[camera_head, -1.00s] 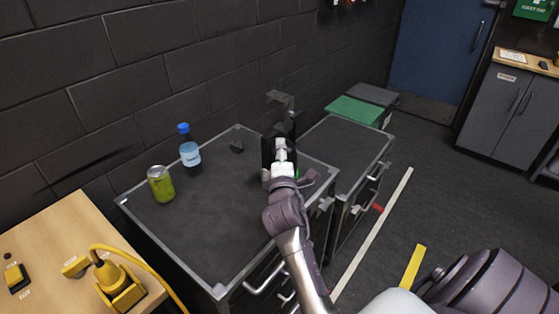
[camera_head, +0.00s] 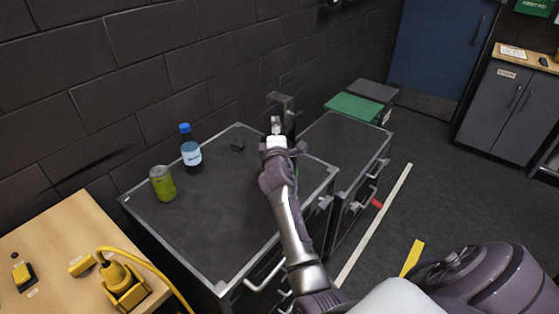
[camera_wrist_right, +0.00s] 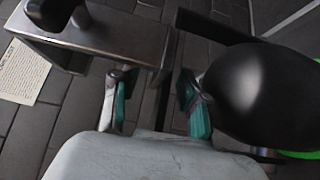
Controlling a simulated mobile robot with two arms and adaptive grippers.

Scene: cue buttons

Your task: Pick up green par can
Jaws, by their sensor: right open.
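The green can (camera_head: 163,184) stands upright on the dark top of the metal-edged cabinet (camera_head: 215,225), near its left edge. My right gripper (camera_head: 276,122) is at the far right part of the cabinet, well to the right of the can. In the right wrist view its two teal-padded fingers (camera_wrist_right: 156,100) are apart with nothing between them. The can does not show in the wrist view. My left gripper is not in view.
A blue-capped bottle (camera_head: 191,150) stands right behind the can. A dark upright fixture (camera_head: 281,103) is close to my right gripper. In the wrist view a round black part (camera_wrist_right: 262,92) sits beside the right finger. The cabinet's middle is clear.

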